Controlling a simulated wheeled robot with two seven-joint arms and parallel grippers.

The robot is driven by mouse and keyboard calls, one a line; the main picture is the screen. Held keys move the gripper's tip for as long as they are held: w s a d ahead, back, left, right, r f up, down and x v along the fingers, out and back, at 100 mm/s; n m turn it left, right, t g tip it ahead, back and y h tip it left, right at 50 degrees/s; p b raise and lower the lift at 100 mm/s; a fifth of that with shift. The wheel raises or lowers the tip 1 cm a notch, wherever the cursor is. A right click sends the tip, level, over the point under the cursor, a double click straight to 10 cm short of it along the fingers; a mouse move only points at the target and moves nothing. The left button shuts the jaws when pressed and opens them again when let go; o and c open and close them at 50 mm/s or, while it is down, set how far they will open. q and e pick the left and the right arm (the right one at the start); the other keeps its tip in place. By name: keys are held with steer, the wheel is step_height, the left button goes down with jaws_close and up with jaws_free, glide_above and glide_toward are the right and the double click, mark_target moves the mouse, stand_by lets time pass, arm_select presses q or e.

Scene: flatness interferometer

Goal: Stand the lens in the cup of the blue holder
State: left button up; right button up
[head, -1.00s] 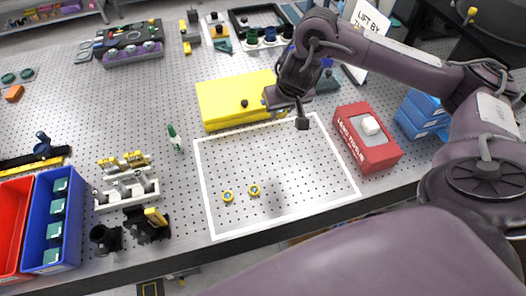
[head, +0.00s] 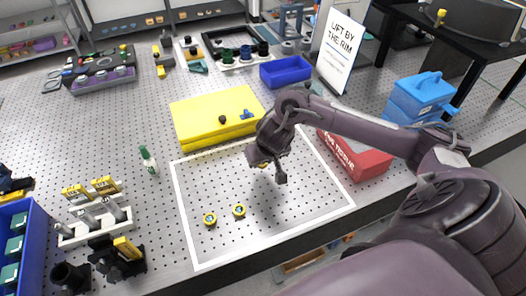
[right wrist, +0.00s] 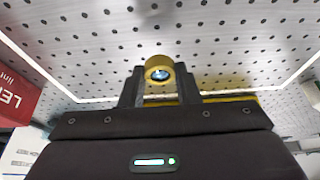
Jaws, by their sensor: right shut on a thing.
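A lens with a gold rim and bluish glass (right wrist: 158,72) is between the fingertips of my right gripper (right wrist: 159,84) in the right wrist view. In the head view my right gripper (head: 263,163) hangs above the white-outlined area, with a bit of the lens's yellow rim showing below it. Two similar yellow-rimmed rings, one at left (head: 210,219) and one beside it (head: 239,211), lie on the table within the outline. A small blue part (head: 246,114) on the yellow block may be the blue holder; its cup is too small to make out. My left gripper is out of view.
The yellow block (head: 190,121) carries a small black knob (head: 222,119) too. A red box (head: 364,164) is right of the outline, partly behind my arm. A blue bin (head: 285,72) and a sign (head: 340,40) stand behind. The outlined area's front is mostly clear.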

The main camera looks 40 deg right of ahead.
mark_target(264, 165)
steer(key=shift+f, duration=1.65)
steer(key=shift+f, duration=0.1)
steer(key=o, duration=1)
steer(key=shift+o, duration=0.2)
